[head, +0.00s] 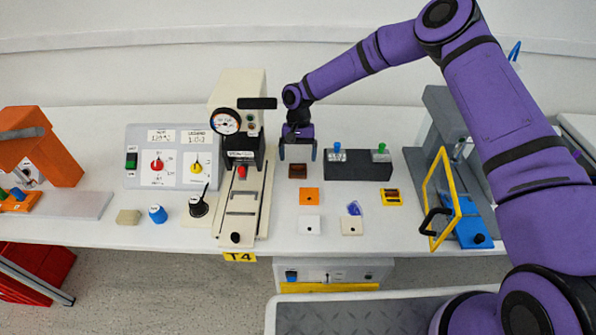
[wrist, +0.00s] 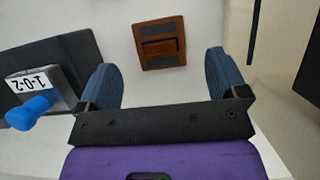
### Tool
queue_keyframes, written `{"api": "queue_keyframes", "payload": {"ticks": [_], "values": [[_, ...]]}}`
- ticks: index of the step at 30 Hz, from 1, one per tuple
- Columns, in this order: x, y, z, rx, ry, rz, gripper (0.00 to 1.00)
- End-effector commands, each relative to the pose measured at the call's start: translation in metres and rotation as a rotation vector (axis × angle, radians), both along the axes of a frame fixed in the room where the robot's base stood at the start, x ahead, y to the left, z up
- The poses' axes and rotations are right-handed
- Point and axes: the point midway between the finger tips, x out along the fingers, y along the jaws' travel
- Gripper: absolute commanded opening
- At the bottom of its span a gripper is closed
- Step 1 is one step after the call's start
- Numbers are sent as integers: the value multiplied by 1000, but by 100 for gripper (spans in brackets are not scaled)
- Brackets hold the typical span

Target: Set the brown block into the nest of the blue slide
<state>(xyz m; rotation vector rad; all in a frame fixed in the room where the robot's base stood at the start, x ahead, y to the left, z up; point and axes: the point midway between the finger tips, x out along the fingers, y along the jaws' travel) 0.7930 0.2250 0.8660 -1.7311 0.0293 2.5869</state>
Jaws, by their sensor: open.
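The brown block (head: 298,171) lies on the white table near the middle, among other small blocks. My gripper (head: 297,154) is open and empty, just behind and above it in the head view. In the wrist view the brown block (wrist: 160,43) shows slightly turned, with dark pads and a recess on top. It lies ahead of the gap between my open fingers (wrist: 159,75), apart from both. The blue slide (head: 468,232) is at the front of the grey machine at the right, with a dark knob. Its nest cannot be made out clearly.
A yellow-framed guard (head: 441,200) with a black handle stands beside the blue slide. A dark switch box (head: 358,166) is right of the brown block; a white press (head: 242,190) is left. Orange (head: 309,197), white (head: 309,225) and cream (head: 352,226) blocks lie in front.

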Motion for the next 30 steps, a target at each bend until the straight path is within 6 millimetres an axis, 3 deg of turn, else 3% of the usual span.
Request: {"api": "queue_keyframes", "payload": {"ticks": [7, 16, 23, 26, 30], "values": [[-14, 0, -30, 0, 3, 0, 92], [-15, 0, -34, 0, 1, 0, 92], [-15, 0, -33, 0, 1, 0, 41], [-15, 0, -33, 0, 1, 0, 33], [-15, 0, -33, 0, 1, 0, 33]]}}
